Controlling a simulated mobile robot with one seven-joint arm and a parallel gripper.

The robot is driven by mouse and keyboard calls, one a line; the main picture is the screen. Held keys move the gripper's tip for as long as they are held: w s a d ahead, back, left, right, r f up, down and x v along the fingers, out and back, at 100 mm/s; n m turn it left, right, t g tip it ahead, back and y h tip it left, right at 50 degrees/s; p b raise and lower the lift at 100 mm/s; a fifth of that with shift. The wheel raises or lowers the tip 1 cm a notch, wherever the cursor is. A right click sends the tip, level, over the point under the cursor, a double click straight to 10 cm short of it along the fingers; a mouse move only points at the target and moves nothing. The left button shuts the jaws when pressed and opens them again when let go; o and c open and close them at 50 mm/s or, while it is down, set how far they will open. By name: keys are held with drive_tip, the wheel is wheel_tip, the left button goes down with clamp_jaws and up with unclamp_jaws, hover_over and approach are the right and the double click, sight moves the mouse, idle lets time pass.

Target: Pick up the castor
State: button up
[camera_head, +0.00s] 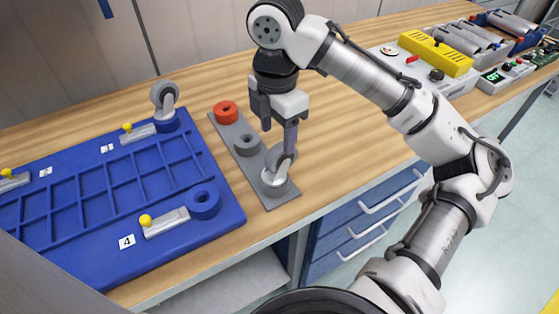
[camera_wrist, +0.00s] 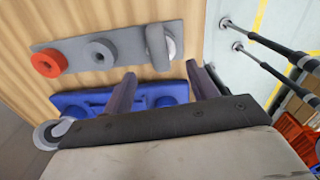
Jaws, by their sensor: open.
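One castor (camera_head: 274,183), with a grey wheel and round base, stands on the near end of a grey plate (camera_head: 284,200). It also shows in the wrist view (camera_wrist: 161,42), past the fingertips and roughly between them across the picture. A second castor (camera_head: 164,98) stands in a blue ring on the blue board (camera_head: 222,212); in the wrist view its wheel (camera_wrist: 47,134) shows at lower left. My gripper (camera_head: 278,142) is open and empty, pointing down above the plate's castor. One finger overlaps the wheel in the head view; I cannot tell whether they touch.
A red ring (camera_head: 225,112) and a grey ring (camera_head: 246,145) sit on the same plate. The blue board has yellow-knobbed clamps (camera_head: 165,222) and an empty blue ring (camera_head: 204,201). A yellow-topped box (camera_head: 436,52) stands further back. Bare wood lies right of the plate.

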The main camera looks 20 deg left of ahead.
sight(278, 162)
wheel_tip(278, 162, down, 10)
drive_tip(key=shift+r+p, duration=0.25)
drive_tip(key=shift+p, duration=0.55)
clamp_jaws()
drive_tip(key=shift+r, duration=0.1)
wheel_tip(278, 162, up, 20)
drive_tip(key=b, duration=0.1)
idle(0.4)
